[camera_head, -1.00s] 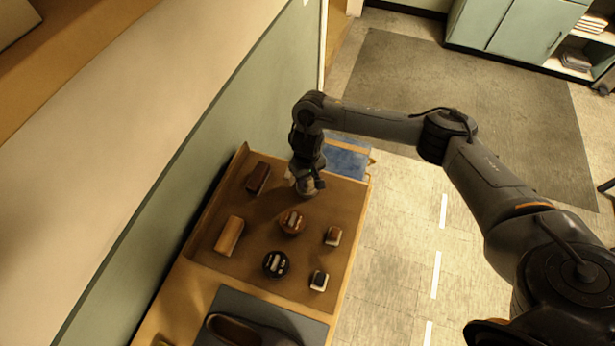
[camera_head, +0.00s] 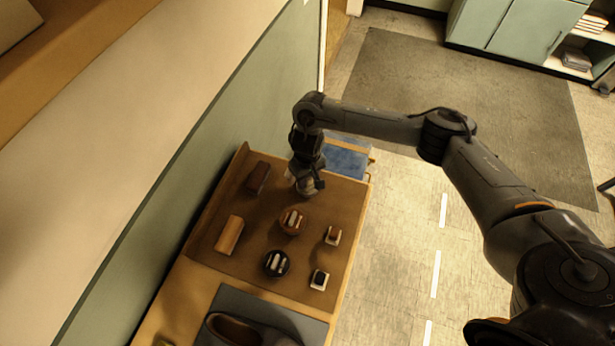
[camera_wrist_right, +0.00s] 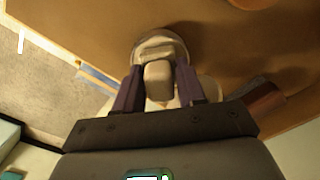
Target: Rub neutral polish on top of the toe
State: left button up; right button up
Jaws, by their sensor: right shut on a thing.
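My right gripper (camera_head: 306,188) is at the far end of the brown board. In the right wrist view its purple fingers (camera_wrist_right: 159,88) are shut on a small pale block (camera_wrist_right: 158,76), which looks like a polish applicator. A round pale tin (camera_wrist_right: 160,46) shows just beyond and under the block; whether they touch I cannot tell. In the head view the gripper mostly hides this tin. A dark shoe (camera_head: 231,330) lies on a grey mat at the bottom edge, partly cut off by the frame. My left gripper is not in view.
A brown tin (camera_head: 292,221) and a black tin (camera_head: 276,263) stand on the brown board (camera_head: 205,250). Two small applicators (camera_head: 332,235) (camera_head: 319,279) are to their right. A dark brush (camera_head: 257,177) and a tan brush (camera_head: 229,234) lie left, near the green wall.

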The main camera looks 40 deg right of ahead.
dwell(0.9)
jog(key=shift+f+p, duration=0.15)
jog(key=shift+p, duration=0.2)
dwell(0.6)
notch_tip(320, 180, up, 2)
jog(key=shift+p, duration=1.2)
notch_tip(320, 180, up, 3)
jog(key=p, duration=0.4)
jog(key=shift+r, duration=1.1)
jog(key=shift+s, duration=0.15)
